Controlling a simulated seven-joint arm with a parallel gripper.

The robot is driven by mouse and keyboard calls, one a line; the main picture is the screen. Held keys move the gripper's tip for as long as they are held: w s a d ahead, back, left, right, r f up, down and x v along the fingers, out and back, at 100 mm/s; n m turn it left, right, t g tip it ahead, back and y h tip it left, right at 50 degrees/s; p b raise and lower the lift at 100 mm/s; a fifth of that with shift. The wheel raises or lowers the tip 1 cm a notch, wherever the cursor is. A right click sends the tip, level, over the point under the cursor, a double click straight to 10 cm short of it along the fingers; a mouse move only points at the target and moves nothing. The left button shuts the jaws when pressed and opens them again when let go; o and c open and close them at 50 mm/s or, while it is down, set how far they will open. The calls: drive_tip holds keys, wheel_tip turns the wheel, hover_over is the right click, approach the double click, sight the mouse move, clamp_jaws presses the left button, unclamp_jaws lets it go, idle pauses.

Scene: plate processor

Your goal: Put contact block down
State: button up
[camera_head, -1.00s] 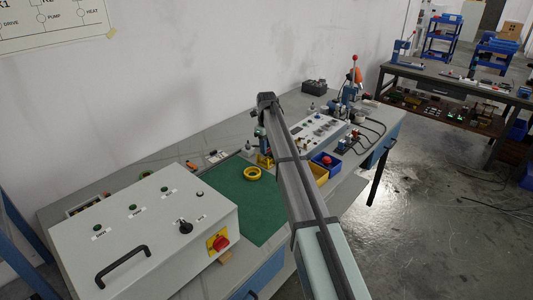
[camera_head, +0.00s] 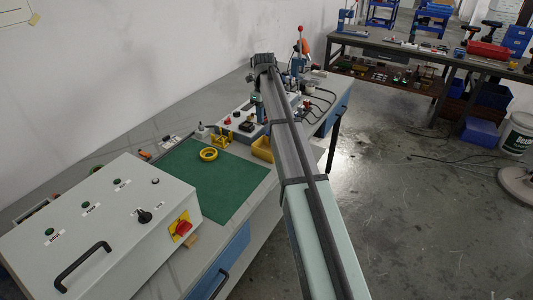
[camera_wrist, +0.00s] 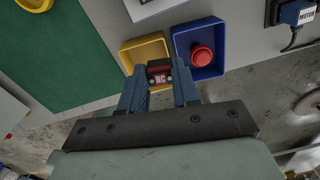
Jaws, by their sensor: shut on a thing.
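My gripper (camera_wrist: 160,88) is shut on the contact block (camera_wrist: 159,76), a small dark block with a red face marked "NC". The block is held between the two blue fingertips in the wrist view. In that picture it overlaps the lower part of the yellow bin (camera_wrist: 126,59) and lies left of the blue bin (camera_wrist: 218,35). I cannot tell its height above the bin. In the head view my arm hides the block and the blue bin; part of the yellow bin (camera_head: 262,149) shows beside the arm.
A red button (camera_wrist: 202,56) lies in the blue bin. A green mat (camera_head: 205,185) carries a yellow ring (camera_head: 208,155). A grey control box (camera_head: 100,225) stands at the front left of the bench. Cables (camera_head: 318,100) lie toward its right edge. Much of the mat is clear.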

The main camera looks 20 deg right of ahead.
sight(267, 144)
drive_tip(key=s, duration=0.5)
drive_tip(key=shift+n, duration=0.5)
drive_tip(key=shift+f, duration=5.35)
drive_tip(key=shift+f, duration=0.15)
drive_tip(key=o, duration=0.7)
drive_tip(key=shift+o, duration=0.2)
wheel_tip(267, 144, up, 12)
